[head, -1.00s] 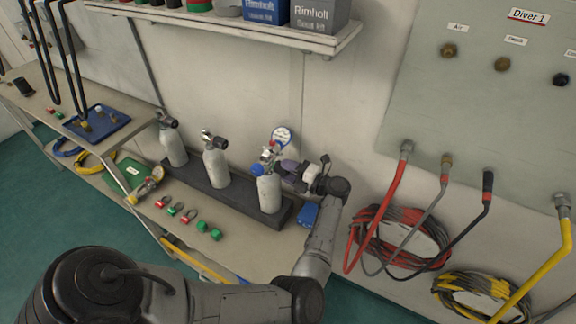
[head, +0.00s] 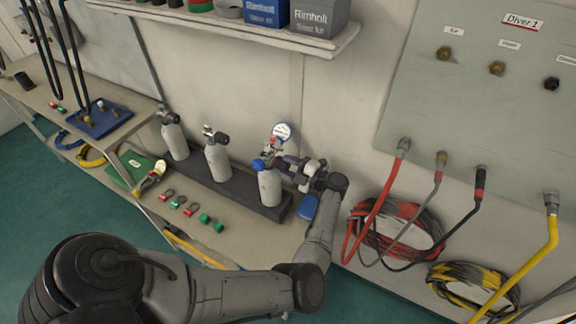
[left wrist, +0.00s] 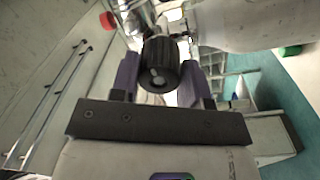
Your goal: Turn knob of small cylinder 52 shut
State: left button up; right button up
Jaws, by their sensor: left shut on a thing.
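Three small grey-white cylinders stand in a dark rack (head: 235,188) on the bench. The rightmost cylinder (head: 270,188) has a valve with a blue knob (head: 259,164) on its left side and a round gauge (head: 282,131) above it. No number is readable on it. My left gripper (head: 287,163) is at the right side of this valve. In the left wrist view, its purple fingers (left wrist: 157,78) are shut on a black ribbed knob (left wrist: 158,64), with the pale cylinder body (left wrist: 255,24) above right. My right gripper is not in view.
The middle cylinder (head: 218,160) and left cylinder (head: 175,138) stand in the same rack. Red and green fittings (head: 190,209) lie in front. A shelf (head: 240,30) overhangs behind. A hose panel (head: 480,100) and coiled hoses (head: 397,232) are at right.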

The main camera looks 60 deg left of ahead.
pick_arm(q)
jog(key=o, duration=0.9)
jog(key=b+v, duration=0.2)
jog(key=v, duration=1.1)
jog(key=shift+w+d, duration=0.15)
jog(key=shift+d, duration=0.2)
